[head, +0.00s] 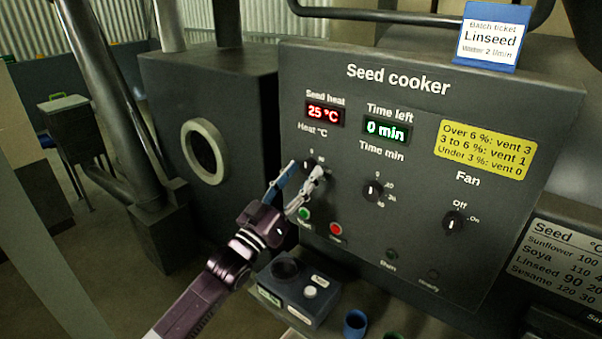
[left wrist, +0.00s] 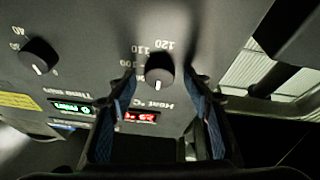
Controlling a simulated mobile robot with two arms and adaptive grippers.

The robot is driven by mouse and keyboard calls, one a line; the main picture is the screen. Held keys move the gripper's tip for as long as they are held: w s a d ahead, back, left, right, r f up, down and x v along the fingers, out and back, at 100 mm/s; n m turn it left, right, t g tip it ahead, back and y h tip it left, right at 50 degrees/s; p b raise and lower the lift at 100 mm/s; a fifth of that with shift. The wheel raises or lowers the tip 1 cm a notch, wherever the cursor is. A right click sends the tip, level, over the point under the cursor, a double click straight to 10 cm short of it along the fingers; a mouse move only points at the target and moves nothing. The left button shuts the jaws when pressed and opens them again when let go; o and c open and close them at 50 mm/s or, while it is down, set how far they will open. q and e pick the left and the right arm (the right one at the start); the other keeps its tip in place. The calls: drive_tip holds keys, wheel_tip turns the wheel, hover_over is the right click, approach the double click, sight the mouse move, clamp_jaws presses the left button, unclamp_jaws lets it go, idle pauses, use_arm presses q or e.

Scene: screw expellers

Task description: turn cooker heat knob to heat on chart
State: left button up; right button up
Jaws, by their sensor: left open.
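The dark heat knob (head: 309,163) sits under the "Heat °C" label on the seed cooker panel (head: 420,230). In the left wrist view the knob (left wrist: 159,70) lies between my left gripper's fingers, and its white mark points toward the "Heat °C" lettering. Marks 100, 110 and 120 show on its other side. My left gripper (head: 299,181) is open at the panel around the knob; contact cannot be told. The seed heat display (head: 324,113) reads 25 °C. The batch ticket (head: 490,40) says Linseed. The chart (head: 565,262) at lower right lists Linseed 90 20. My right gripper is not in view.
The time knob (head: 373,190) and fan knob (head: 455,222) are to the right, the fan near Off. Green (head: 304,214) and red (head: 335,229) buttons sit just below my left gripper. A grey control box (head: 300,290) and a blue cup (head: 355,323) stand below the panel.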

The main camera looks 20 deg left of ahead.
use_arm(q)
drive_tip(key=c, duration=1.1)
drive_tip(key=shift+c, duration=0.2)
drive_tip(key=shift+m, duration=0.3)
drive_tip(key=shift+m+h+b, duration=0.5)
drive_tip(key=shift+m+h, duration=0.1)
drive_tip(key=shift+m, duration=0.1)
drive_tip(key=m+g+h+b, duration=0.1)
drive_tip(key=m, duration=0.2)
drive_tip(key=shift+a, duration=0.15)
drive_tip(key=m+h, duration=0.1)
drive_tip(key=m, duration=0.1)
drive_tip(key=m+g, duration=0.1)
drive_tip(key=shift+w+m+g+h, duration=0.1)
drive_tip(key=shift+m+g+h, duration=0.2)
drive_tip(key=shift+m+h, duration=0.1)
drive_tip(key=shift+a+r+m+g+h, duration=0.1)
drive_tip(key=shift+m+g+h, duration=0.15)
drive_tip(key=shift+m, duration=0.6)
drive_tip(key=shift+r+m+g+h, duration=0.1)
drive_tip(key=shift+m+g+h, duration=0.15)
drive_tip(key=shift+m, duration=0.9)
